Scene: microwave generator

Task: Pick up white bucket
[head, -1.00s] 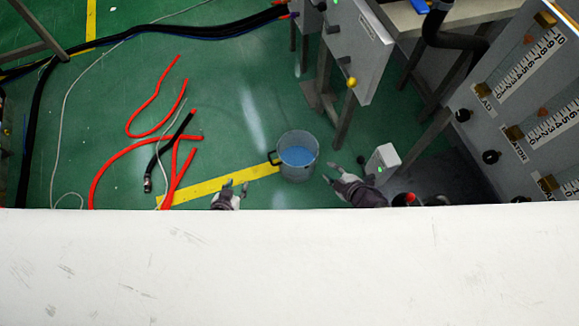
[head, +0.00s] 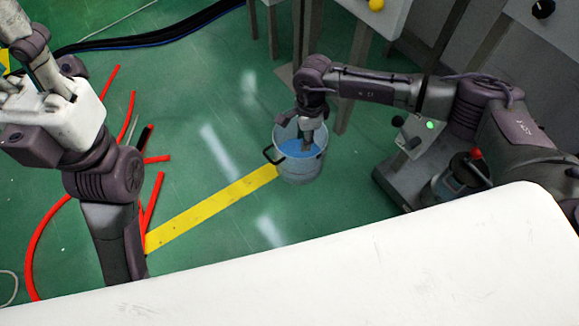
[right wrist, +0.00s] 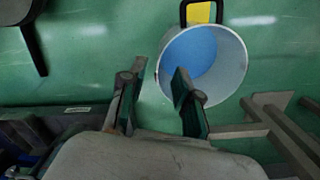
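The white bucket (head: 301,172) is a pale grey-white pail with blue showing inside and a dark handle at its left. It stands upright on the green floor at the end of a yellow stripe. My right gripper (head: 309,144) points down over the bucket's rim in the head view.
Red hoses (head: 152,205) lie on the floor at left, partly behind my left arm. Black cables (head: 160,30) cross the back. Grey cabinet legs (head: 359,75) stand behind the bucket. A grey machine (head: 405,165) stands right of it. Floor left of the bucket is free.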

